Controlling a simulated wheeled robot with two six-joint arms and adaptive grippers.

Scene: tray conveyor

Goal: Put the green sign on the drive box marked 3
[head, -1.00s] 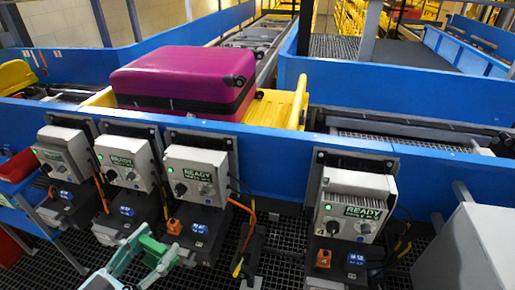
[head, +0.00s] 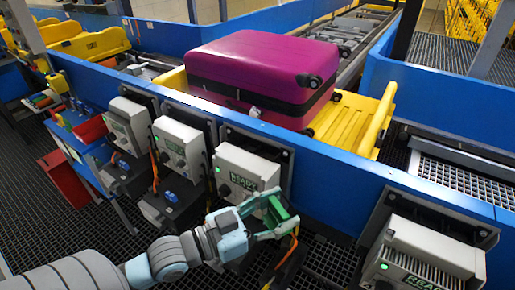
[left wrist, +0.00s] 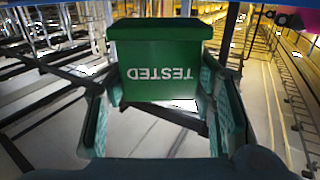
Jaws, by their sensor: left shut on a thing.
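The green sign (left wrist: 158,72) reads TESTED, upside down in the left wrist view, and sits between the two fingers of my left gripper (left wrist: 160,100). In the head view my left gripper (head: 286,212) is shut on the green sign (head: 276,211), in front of the lower right part of a grey drive box (head: 245,168). Whether the sign touches that box I cannot tell. Other drive boxes stand to the left (head: 178,148), farther left (head: 128,124) and at the lower right (head: 425,255). Their number marks are not readable. My right gripper is out of view.
A magenta suitcase (head: 255,70) lies on a yellow tray (head: 362,122) behind the blue conveyor wall (head: 325,175). Orange and black cables (head: 285,250) hang beside the gripper. A blue bench (head: 85,130) with red bins (head: 90,129) stands left.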

